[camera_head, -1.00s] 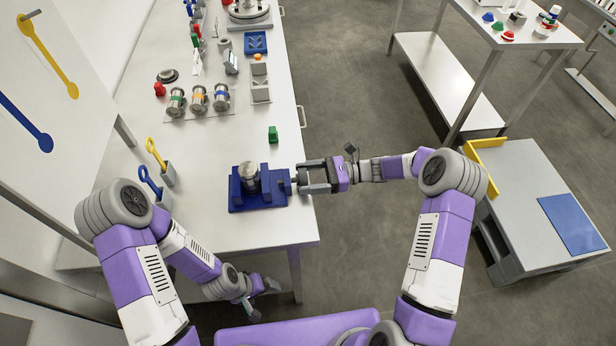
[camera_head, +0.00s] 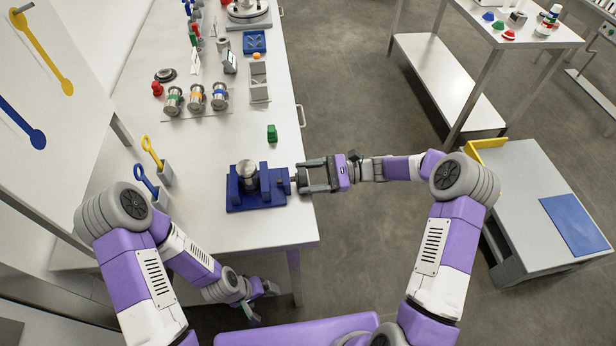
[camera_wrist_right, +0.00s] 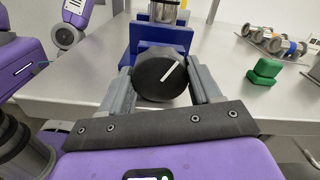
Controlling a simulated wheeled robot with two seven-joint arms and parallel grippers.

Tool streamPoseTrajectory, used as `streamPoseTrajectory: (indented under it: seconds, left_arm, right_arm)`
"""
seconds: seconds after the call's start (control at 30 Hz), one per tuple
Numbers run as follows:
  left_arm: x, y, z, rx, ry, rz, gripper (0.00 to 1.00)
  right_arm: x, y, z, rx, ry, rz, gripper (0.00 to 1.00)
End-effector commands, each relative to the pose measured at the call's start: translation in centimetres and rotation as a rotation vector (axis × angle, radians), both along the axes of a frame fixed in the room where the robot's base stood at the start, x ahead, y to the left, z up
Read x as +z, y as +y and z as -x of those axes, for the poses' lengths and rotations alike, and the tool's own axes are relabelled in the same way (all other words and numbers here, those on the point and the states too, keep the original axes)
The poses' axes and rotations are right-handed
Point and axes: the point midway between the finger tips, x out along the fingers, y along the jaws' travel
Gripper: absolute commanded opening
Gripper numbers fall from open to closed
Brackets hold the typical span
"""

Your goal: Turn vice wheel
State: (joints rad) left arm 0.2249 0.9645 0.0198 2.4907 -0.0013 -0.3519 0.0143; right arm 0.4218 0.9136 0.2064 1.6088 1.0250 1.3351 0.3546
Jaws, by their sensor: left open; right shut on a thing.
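The blue vice (camera_head: 256,198) sits near the right edge of the white table with a metal cylinder (camera_head: 248,174) upright between its jaws. The vice wheel (camera_wrist_right: 160,76) is a dark round knob with a white line that slants up to the right in the right wrist view. My right gripper (camera_head: 304,180) reaches in from the right and is shut on the wheel, one finger on each side; it also shows in the right wrist view (camera_wrist_right: 162,88). My left gripper (camera_head: 262,298) hangs low beside the table's front edge, open and apart from the vice.
A green block (camera_head: 272,133) lies behind the vice. A holder with blue and yellow tools (camera_head: 165,172) stands to its left. Several metal cylinders with coloured bands (camera_head: 196,98) stand farther back. The table right of the vice ends at open floor.

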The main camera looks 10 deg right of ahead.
Motion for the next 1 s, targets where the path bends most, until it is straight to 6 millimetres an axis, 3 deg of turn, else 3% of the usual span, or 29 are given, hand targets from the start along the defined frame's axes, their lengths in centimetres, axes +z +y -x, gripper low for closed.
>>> streamPoseTrajectory:
  seconds: [0.07, 0.1, 0.23, 0.57, 1.0]
  left_arm:
    - [0.0, 0.0, 0.0, 0.000, 0.000, 0.000, 0.86]
    - [0.0, 0.0, 0.0, 0.000, 0.000, 0.000, 0.86]
    - [0.0, 0.0, 0.0, 0.000, 0.000, 0.000, 0.86]
    - [0.1, 0.0, 0.0, 0.000, 0.000, 0.000, 0.86]
    - [0.6, 0.0, 0.0, 0.000, 0.000, 0.000, 0.86]
  right_arm:
    - [0.1, 0.2, 0.0, 0.004, 0.000, -0.003, 0.33]
    - [0.1, 0.2, 0.0, 0.004, 0.000, -0.003, 0.68]
    - [0.1, 0.1, 0.0, 0.003, 0.001, -0.003, 0.88]
    - [0.1, -0.2, 0.0, 0.001, 0.001, -0.002, 0.89]
    - [0.1, -6.6, 0.0, 0.001, 0.000, -0.002, 0.89]
